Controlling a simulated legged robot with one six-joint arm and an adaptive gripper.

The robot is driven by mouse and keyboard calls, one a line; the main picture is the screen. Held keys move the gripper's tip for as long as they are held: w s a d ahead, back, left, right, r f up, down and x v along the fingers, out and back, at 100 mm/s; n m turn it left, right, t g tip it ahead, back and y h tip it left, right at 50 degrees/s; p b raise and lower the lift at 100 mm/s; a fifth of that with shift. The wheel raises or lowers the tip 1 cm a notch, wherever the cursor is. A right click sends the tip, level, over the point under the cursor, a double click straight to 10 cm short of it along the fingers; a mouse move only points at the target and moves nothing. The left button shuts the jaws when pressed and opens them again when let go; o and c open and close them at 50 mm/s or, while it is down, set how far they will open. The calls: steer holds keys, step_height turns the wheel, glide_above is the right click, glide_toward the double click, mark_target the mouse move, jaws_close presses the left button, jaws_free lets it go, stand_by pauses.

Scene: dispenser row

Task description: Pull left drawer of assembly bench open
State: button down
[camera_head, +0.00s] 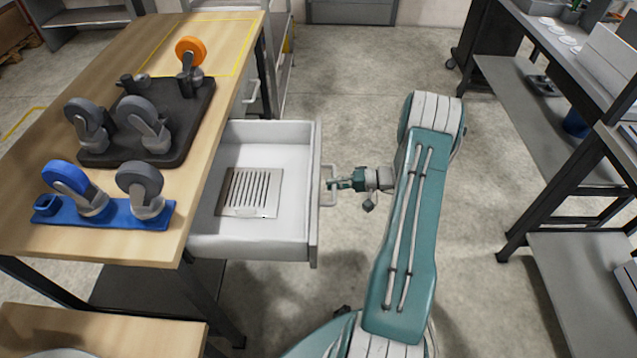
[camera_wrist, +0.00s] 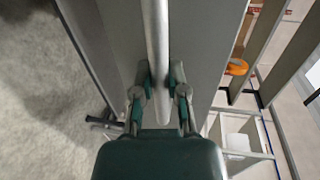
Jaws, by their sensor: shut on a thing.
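The assembly bench (camera_head: 215,45) has a wooden top and stands at the left in the head view. One white drawer (camera_head: 270,140) sticks well out from its side toward my arm. A slotted metal plate (camera_head: 250,192) lies inside it. My gripper (camera_head: 335,184) is at the drawer's front, shut on the bar handle (camera_head: 328,200). In the wrist view, the two green fingertips (camera_wrist: 160,75) close on either side of the light handle bar (camera_wrist: 157,30). A second drawer (camera_head: 250,90) farther back along the bench looks shut.
A blue holder (camera_head: 120,215) and a black tray (camera_head: 190,125) with several caster wheels sit on the bench top. An orange wheel (camera_head: 190,50) stands at the back. Shelving (camera_head: 560,120) is at the right. Bare floor (camera_head: 350,80) lies between.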

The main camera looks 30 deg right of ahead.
steer(key=shift+s+d+f, duration=0.25)
steer(key=shift+s+d, duration=0.05)
steer(key=shift+s, duration=0.05)
steer(key=c, duration=0.6)
jaws_free()
steer(key=shift+c, duration=0.2)
steer(key=shift+w+r, duration=0.1)
steer(key=shift+d, duration=0.1)
steer(key=v, duration=1.2)
